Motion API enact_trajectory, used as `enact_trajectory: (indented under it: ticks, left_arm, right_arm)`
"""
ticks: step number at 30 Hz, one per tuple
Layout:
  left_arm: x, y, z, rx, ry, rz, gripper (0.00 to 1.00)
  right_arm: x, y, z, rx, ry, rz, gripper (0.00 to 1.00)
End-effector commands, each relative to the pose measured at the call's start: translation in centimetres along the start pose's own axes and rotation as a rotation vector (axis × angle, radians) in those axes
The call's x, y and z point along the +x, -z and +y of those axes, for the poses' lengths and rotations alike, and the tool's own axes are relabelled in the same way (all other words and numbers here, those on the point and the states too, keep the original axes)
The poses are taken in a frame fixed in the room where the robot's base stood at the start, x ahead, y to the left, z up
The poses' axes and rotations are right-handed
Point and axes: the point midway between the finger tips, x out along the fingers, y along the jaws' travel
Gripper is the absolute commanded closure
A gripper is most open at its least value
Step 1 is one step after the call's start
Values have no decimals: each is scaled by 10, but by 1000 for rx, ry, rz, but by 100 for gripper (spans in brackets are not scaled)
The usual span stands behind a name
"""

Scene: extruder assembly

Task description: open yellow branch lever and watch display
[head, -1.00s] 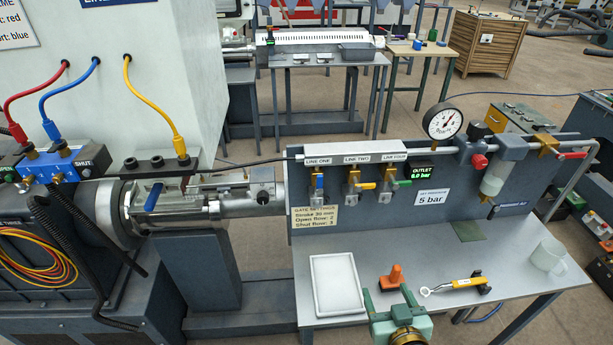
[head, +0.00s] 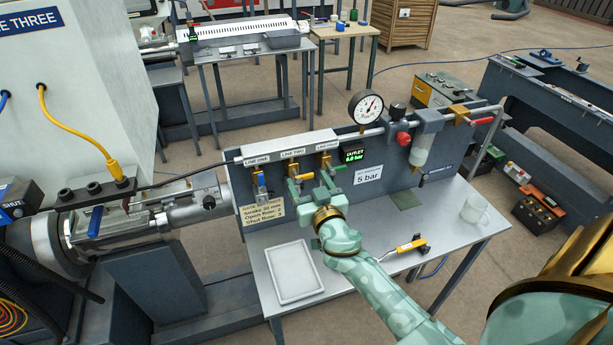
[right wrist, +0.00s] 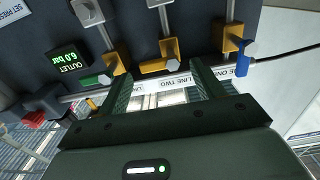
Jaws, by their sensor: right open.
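The yellow branch lever (right wrist: 154,67) sits sideways on the LINE TWO valve, as the right wrist view shows. My right gripper (head: 303,186) is in front of that valve and hides most of the lever in the head view. Its two fingers (right wrist: 160,76) are open, one on each side of the lever; I cannot tell whether they touch it. My left gripper is out of view.
The blue lever (head: 261,183) hangs down under LINE ONE, and a green lever (right wrist: 93,80) sits beside the yellow one. A dial gauge (head: 366,107) stands on the pipe. A white tray (head: 294,272), a yellow-handled tool (head: 408,245) and a clear mug (head: 474,209) are on the bench.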

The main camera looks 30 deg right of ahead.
Motion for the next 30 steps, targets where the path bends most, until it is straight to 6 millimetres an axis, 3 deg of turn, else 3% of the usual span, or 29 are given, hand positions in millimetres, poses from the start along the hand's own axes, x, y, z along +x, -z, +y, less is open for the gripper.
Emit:
enact_trajectory:
  ticks: [6, 14, 18, 19, 30]
  left_arm:
    - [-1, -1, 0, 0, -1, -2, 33]
    - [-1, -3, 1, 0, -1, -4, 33]
    - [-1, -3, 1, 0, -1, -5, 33]
    - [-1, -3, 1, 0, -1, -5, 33]
    - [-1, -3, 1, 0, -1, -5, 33]
  right_arm:
    - [17, 0, 0, 0, -1, 0, 33]
    - [18, -1, 0, 0, -1, -1, 33]
    - [18, -1, 0, 0, -1, -1, 72]
    - [18, -1, 0, 0, -1, -1, 78]
    - [18, 0, 0, -41, -1, -1, 77]
